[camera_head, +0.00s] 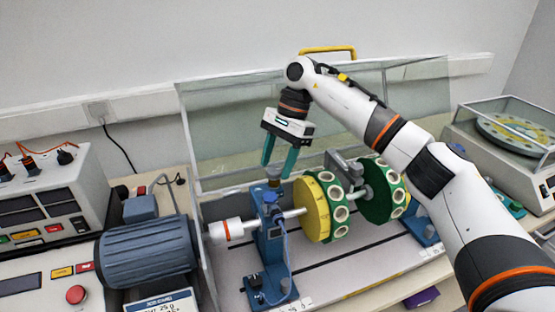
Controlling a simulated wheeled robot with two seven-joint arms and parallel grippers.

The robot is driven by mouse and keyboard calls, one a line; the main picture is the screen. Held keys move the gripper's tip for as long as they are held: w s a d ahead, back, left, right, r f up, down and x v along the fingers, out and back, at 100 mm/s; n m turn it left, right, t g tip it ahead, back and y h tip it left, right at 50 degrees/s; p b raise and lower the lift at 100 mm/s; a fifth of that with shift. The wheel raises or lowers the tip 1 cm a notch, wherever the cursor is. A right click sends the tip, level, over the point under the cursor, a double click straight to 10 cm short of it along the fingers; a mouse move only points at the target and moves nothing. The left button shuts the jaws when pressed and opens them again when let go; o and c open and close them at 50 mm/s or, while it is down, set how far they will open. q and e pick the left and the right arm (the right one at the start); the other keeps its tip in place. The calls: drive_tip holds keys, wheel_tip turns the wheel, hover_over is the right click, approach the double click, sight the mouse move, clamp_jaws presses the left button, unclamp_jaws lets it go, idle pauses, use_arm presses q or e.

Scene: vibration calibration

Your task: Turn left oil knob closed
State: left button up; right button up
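One finger is on each side of the knob; contact is too small to make out. My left gripper is not in view.
A shaft carries a yellow disc (314,211) and a green disc (377,190) right of the support. A blue motor (148,252) stands at left. A clear guard (225,120) rises behind. A control box (45,195) and a covered turntable (515,132) flank the rig.

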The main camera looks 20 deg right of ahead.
drive_tip(key=v, duration=1.2)
drive_tip(key=shift+w, duration=0.1)
